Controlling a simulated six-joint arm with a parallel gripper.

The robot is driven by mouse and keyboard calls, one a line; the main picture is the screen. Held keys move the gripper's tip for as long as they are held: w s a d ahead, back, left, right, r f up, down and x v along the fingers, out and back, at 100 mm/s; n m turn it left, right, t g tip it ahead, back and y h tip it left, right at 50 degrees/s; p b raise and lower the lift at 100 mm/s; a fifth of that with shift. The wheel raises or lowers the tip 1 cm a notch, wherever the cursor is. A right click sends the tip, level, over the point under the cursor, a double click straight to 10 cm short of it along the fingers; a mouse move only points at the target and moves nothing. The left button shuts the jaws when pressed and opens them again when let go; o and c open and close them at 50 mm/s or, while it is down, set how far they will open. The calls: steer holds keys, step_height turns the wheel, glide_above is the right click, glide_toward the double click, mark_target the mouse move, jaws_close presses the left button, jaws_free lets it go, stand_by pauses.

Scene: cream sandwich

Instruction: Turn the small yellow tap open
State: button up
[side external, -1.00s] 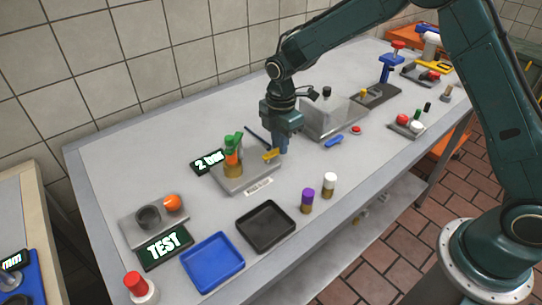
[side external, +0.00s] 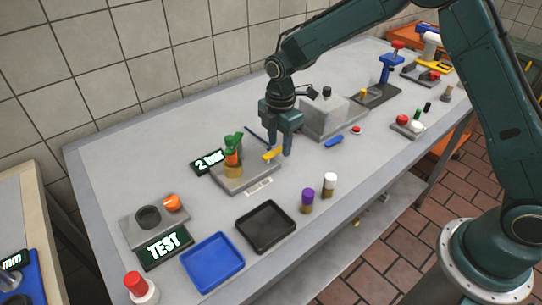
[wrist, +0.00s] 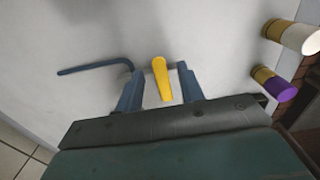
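The small yellow tap (side external: 271,154) sits at the right side of a grey block (side external: 248,178) that also carries a green and orange piece. In the wrist view the yellow tap handle (wrist: 161,78) points between my two fingers, with a gap on each side. My gripper (side external: 280,152) is open, its fingers pointing down just behind and beside the tap in the side view. It also shows in the wrist view (wrist: 160,88). Whether a finger touches the tap cannot be told.
A "2 bar" display (side external: 208,162) stands left of the block. A thin dark blue rod (wrist: 95,68) lies behind the tap. Purple-capped (side external: 307,200) and white-capped (side external: 329,185) jars stand to the front right. A black tray (side external: 265,227) lies in front.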

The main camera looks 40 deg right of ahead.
mark_target(281, 149)
step_height(281, 149, up, 14)
stand_by(0.7)
steer(key=s+d+r+m+t, duration=0.1)
steer(key=s+d+r+m, duration=0.3)
steer(key=s, duration=0.3)
steer(key=s+d+r+m+t, duration=0.2)
steer(key=s+r+m, duration=0.35)
steer(key=s, duration=0.25)
steer(key=s+d+f+m+t, duration=0.2)
steer(key=s+m, duration=0.6)
steer(key=s, duration=0.7)
steer(key=shift+s+d+m+t, duration=0.3)
steer(key=shift+s+d+m, duration=0.1)
steer(key=shift+d, duration=0.25)
